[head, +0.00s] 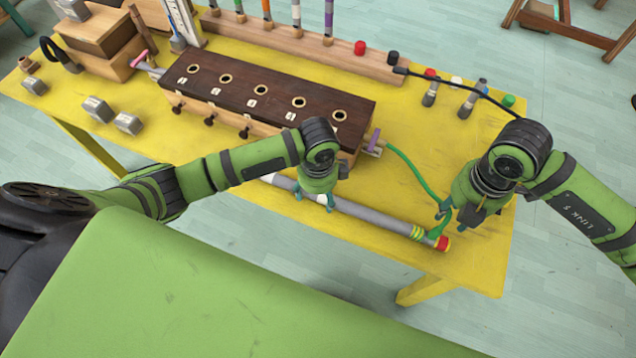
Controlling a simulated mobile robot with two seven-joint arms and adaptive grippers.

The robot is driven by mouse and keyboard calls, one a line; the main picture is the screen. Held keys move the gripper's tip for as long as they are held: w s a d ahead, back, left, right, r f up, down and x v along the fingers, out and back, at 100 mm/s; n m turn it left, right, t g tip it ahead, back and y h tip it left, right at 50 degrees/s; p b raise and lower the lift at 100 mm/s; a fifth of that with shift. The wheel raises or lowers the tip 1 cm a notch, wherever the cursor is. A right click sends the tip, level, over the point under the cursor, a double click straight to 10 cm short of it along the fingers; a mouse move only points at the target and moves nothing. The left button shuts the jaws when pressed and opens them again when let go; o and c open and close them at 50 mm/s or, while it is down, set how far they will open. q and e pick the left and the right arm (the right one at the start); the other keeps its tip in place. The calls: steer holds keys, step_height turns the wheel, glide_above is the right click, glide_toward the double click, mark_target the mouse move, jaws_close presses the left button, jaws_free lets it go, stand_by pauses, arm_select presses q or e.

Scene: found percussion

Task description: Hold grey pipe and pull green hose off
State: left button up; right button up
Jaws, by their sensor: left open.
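The grey pipe (372,217) lies along the near edge of the yellow table, with yellow-green bands and a red cap (442,243) at its right end. The green hose (415,175) runs from a purple fitting (374,139) on the dark-topped wooden box, past my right gripper, and curls down to the pipe's banded right end. My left gripper (314,200) is open, pointing down at the pipe left of its middle; whether it touches the pipe is unclear. My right gripper (455,215) is at the hose above the pipe's right end; its grip is hard to see.
The wooden box (262,90) with several brass-ringed holes stands behind my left gripper. A wooden rack (300,42) with coloured tubes is at the back. Metal blocks (97,108) lie at left. Capped fittings and a black cable (465,84) lie at back right. The table's right front is bare.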

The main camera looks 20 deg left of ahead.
arm_select(q)
steer(key=shift+f, duration=0.8)
steer(key=c, duration=1.4)
steer(key=shift+o, duration=0.2)
steer(key=shift+s, duration=0.1)
